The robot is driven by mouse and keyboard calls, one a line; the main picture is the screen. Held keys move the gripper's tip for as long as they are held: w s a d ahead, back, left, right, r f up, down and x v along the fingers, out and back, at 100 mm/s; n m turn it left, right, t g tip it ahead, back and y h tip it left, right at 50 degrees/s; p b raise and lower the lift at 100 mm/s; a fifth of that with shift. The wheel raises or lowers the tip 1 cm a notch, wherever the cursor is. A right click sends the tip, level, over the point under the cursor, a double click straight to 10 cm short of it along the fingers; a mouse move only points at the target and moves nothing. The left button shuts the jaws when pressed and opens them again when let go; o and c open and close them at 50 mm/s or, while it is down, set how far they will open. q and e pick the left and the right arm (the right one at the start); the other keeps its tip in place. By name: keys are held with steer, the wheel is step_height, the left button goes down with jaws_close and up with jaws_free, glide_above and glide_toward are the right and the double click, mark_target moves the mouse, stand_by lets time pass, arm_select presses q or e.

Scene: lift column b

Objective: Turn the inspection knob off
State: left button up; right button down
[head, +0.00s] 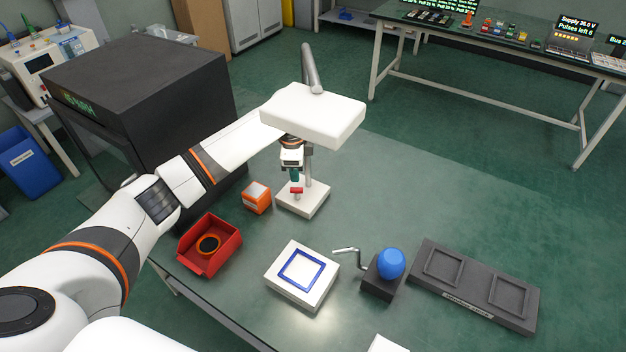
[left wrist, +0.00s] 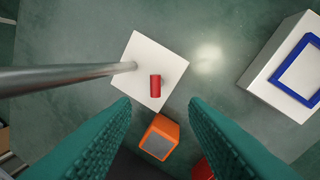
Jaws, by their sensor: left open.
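The inspection knob (head: 297,190) is a small red handle on the white square base (head: 311,205) of a lamp stand with a grey post and a wide white head (head: 315,112). In the left wrist view the red knob (left wrist: 155,86) lies on the white base (left wrist: 138,62), beside the post (left wrist: 60,76). My left gripper (head: 294,174) is pointing down, just above the knob under the lamp head. In the left wrist view its teal fingers (left wrist: 160,106) are apart, with nothing between them. The knob shows beyond the fingertips. My right gripper is not seen.
An orange block (head: 257,197) and a red bin (head: 209,245) with a dark ring stand left of the base. A white box with a blue square (head: 301,275), a crank with a blue ball (head: 391,263) and a dark tray (head: 475,286) stand nearer. A large black machine (head: 140,95) is behind left.

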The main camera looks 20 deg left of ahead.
mark_target(297, 189)
arm_select(q)
steer(key=f, duration=0.3)
steer(key=w+f, duration=0.1)
steer(key=f, duration=0.2)
steer(key=w+a+f+p, duration=0.1)
steer(key=f, duration=0.2)
steer(key=shift+a+f, duration=0.1)
steer(key=shift+f, duration=0.25)
steer(key=shift+w+f, duration=0.2)
steer(key=shift+f, duration=0.45)
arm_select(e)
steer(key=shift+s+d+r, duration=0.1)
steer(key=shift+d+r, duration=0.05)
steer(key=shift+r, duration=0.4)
arm_select(q)
jaws_close()
